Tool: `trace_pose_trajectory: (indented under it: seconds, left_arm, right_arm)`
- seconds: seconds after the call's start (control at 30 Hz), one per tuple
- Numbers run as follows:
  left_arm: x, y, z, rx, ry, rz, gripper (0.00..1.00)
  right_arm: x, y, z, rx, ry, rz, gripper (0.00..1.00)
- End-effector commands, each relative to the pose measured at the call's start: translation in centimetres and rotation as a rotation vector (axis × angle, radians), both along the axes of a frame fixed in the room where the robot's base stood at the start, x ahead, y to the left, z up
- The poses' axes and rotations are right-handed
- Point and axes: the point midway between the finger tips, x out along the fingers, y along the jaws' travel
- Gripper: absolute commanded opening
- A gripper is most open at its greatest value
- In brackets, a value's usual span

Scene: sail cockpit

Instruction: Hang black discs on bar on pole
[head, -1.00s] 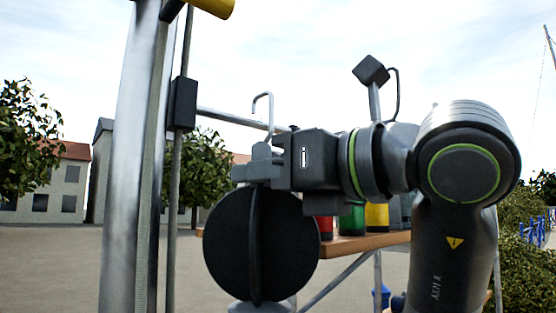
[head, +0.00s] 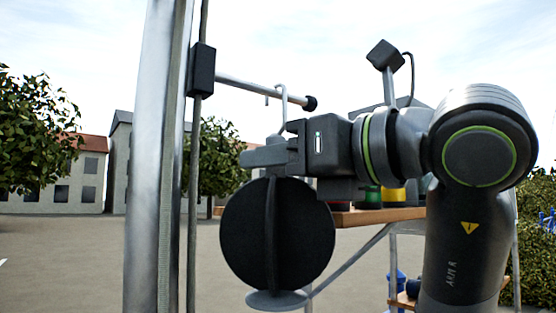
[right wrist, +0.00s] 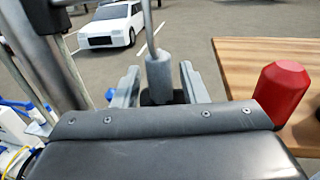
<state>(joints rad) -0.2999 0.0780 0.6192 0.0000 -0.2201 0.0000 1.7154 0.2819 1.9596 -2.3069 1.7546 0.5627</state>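Crossed black discs (head: 308,232) hang upright below my right gripper in the head view. A grey hook (head: 285,110) rises from them. Its bend is over the bar (head: 240,86), with its short end just below the bar; contact is hard to tell. The bar sticks out from a black block (head: 202,70) on the thin pole (head: 194,200) and ends in a black knob. My right gripper (head: 252,157) is around the stem above the discs. The right wrist view shows its fingers (right wrist: 160,85) apart, with gaps beside the grey stem (right wrist: 158,72). My left gripper is out of view.
A thick metal mast (head: 152,150) stands left of the pole. A wooden shelf (head: 375,216) with red, green and yellow items is behind my right arm. A pale round piece (head: 276,300) lies below the discs. A red-capped item (right wrist: 282,88) stands near the right wrist.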

Motion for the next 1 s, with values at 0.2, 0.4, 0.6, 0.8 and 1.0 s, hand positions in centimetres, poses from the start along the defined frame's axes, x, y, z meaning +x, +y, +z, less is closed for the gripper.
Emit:
trace_pose_trajectory:
  seconds: [0.2, 0.4, 0.6, 0.8, 1.0]
  left_arm:
    - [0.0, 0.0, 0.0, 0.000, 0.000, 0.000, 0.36]
    - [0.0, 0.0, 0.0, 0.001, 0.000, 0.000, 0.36]
    - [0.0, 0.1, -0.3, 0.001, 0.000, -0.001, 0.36]
    - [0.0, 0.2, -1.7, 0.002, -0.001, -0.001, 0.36]
    - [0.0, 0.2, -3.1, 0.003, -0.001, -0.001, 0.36]
  right_arm:
    - [0.0, 0.0, 0.0, 0.000, 0.000, 0.000, 0.47]
    - [0.0, 0.0, 0.0, -0.001, 0.001, 0.000, 0.47]
    - [-0.3, -0.4, -0.1, 0.000, -0.001, -0.002, 0.47]
    - [-2.1, -2.4, -0.3, -0.001, -0.005, -0.005, 0.47]
    - [-4.5, -4.9, -0.3, 0.001, -0.004, -0.005, 0.47]
